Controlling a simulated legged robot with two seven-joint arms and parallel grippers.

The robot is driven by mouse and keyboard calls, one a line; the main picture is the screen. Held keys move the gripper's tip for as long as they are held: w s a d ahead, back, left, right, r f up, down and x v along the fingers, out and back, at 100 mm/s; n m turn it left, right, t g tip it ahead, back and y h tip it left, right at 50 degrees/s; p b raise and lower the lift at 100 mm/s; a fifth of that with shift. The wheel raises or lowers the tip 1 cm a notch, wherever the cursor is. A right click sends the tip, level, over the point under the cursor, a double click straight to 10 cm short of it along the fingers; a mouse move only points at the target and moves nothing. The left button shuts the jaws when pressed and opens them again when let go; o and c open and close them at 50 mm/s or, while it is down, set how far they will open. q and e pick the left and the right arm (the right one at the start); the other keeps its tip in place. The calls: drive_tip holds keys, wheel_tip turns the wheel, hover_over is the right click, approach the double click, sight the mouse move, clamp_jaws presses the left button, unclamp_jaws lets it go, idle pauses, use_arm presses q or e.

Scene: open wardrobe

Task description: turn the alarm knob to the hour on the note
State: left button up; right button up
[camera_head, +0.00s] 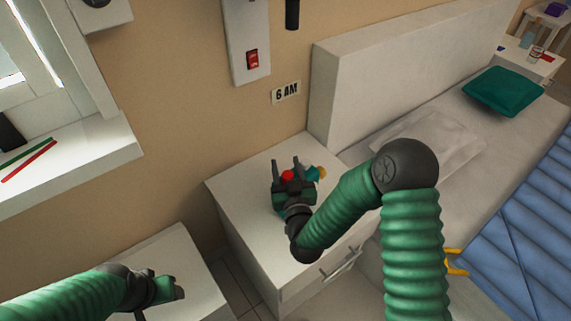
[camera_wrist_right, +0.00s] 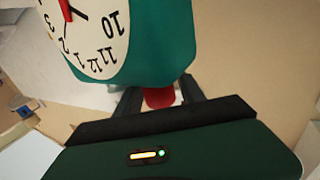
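The alarm clock (camera_head: 314,173) stands on the white nightstand (camera_head: 237,187), mostly hidden by my right gripper in the head view. In the right wrist view the teal clock (camera_wrist_right: 160,45) has a white face (camera_wrist_right: 92,35) with black numbers and a red hand. A red knob (camera_wrist_right: 160,97) sticks out of its side, between the fingers of my right gripper (camera_wrist_right: 162,94). A gap shows beside the knob, so the fingers look open around it. My left gripper (camera_head: 167,290) is low at the left, away from the clock; its fingers are unclear.
A bed with a white headboard (camera_head: 375,60) and a green pillow (camera_head: 502,91) is on the right. A wall panel with a red switch (camera_head: 252,59) is above the nightstand. A windowsill with red and green sticks is on the left. Another white surface lies below my left gripper.

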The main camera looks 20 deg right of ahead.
drive_tip(key=shift+f, duration=0.1)
drive_tip(key=c, duration=0.5)
clamp_jaws()
drive_tip(key=n+y, duration=0.1)
drive_tip(key=y, duration=0.1)
drive_tip(key=n+y, duration=0.1)
drive_tip(key=shift+a+y+b, duration=0.3)
drive_tip(key=shift+y, duration=0.1)
drive_tip(key=shift+a+n+g+y, duration=0.15)
drive_tip(key=shift+n+y, duration=0.35)
drive_tip(key=shift+y, duration=0.1)
drive_tip(key=shift+a+n+g+y, duration=0.1)
drive_tip(key=shift+n+g+y, duration=0.05)
drive_tip(key=shift+n+y, duration=0.4)
drive_tip(key=o, duration=0.7)
unclamp_jaws()
drive_tip(key=shift+s, duration=0.1)
